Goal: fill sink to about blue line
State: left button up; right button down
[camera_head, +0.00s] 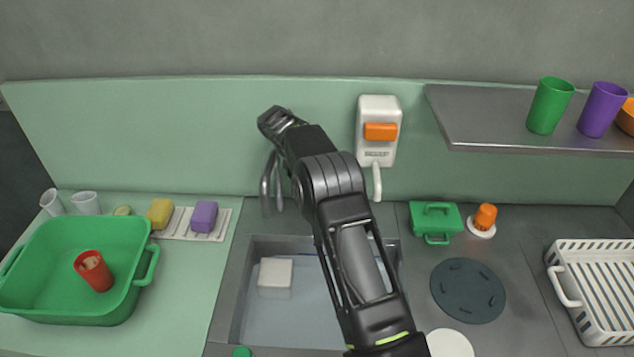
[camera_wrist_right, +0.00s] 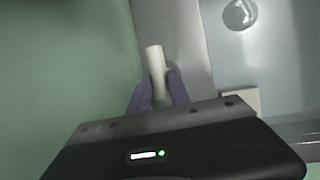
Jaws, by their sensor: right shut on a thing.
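The grey sink (camera_head: 315,311) is set in the counter at the centre of the head view. Its floor looks pale blue-grey, and I cannot tell the water level. A round drain (camera_wrist_right: 240,14) shows in the wrist view. I see no blue line. A grey curved faucet (camera_head: 268,185) stands behind the sink, partly hidden by my right arm. In the wrist view my right gripper (camera_wrist_right: 158,80) is shut on a pale cylindrical handle (camera_wrist_right: 154,60), with a purple finger on each side. In the head view its fingertips are hidden. My left gripper is not in view.
A pale block (camera_head: 275,274) is in the sink. A white dispenser (camera_head: 378,108) with an orange button hangs right of my arm. A green tub (camera_head: 75,312) holding a red cup is at left. A white rack (camera_head: 592,246) is at right, below a cup shelf (camera_head: 480,118).

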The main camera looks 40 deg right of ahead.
dwell(0.3)
jog(key=c, duration=1.2)
grip_release()
jog(key=shift+w+r, duration=0.1)
jog(key=shift+r, duration=0.35)
notch_tip(320, 180, up, 4)
jog(key=shift+r+b, duration=0.1)
jog(key=shift+b, duration=0.55)
notch_tip(320, 180, up, 4)
jog(key=shift+f+p, duration=0.15)
jog(key=shift+p, duration=0.65)
jog(key=shift+r+p, duration=0.5)
jog(key=shift+r, duration=0.1)
